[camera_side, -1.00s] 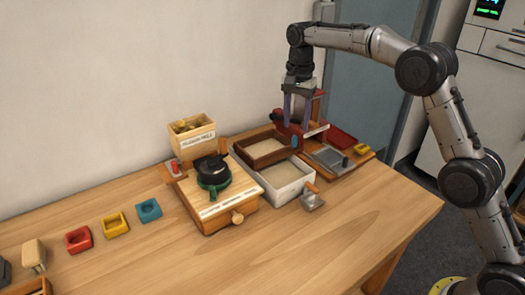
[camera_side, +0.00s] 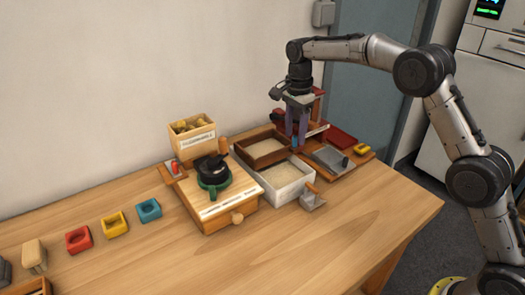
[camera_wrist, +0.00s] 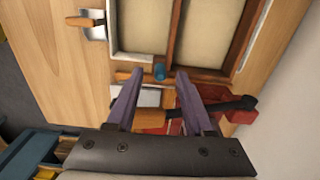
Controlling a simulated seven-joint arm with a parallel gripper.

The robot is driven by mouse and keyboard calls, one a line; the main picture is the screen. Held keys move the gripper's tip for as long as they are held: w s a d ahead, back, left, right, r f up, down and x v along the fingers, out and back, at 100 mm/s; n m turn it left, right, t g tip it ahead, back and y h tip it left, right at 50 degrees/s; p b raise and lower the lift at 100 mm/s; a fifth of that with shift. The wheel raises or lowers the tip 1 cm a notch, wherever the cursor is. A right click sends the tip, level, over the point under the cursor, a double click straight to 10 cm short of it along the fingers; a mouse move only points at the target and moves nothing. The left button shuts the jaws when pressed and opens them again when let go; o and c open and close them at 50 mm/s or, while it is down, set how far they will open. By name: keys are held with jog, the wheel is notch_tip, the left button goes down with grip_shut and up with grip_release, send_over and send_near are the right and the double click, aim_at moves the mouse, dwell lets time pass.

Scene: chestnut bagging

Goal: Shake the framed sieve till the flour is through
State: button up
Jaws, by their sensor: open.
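The brown wooden-framed sieve (camera_side: 270,162) stands at the back of the table, holding pale flour-like material. A short blue peg (camera_wrist: 160,72) stands at the sieve's near edge in the wrist view. My gripper (camera_side: 298,143) points down at the sieve's right end. Its purple fingers are open, one on each side of the blue peg; I cannot tell whether they touch it.
A metal scoop (camera_side: 312,202) lies right of the white box. A red stand (camera_side: 317,108) is close behind my gripper.

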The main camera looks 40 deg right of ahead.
jog(key=shift+f, duration=0.15)
jog(key=shift+f, duration=0.9)
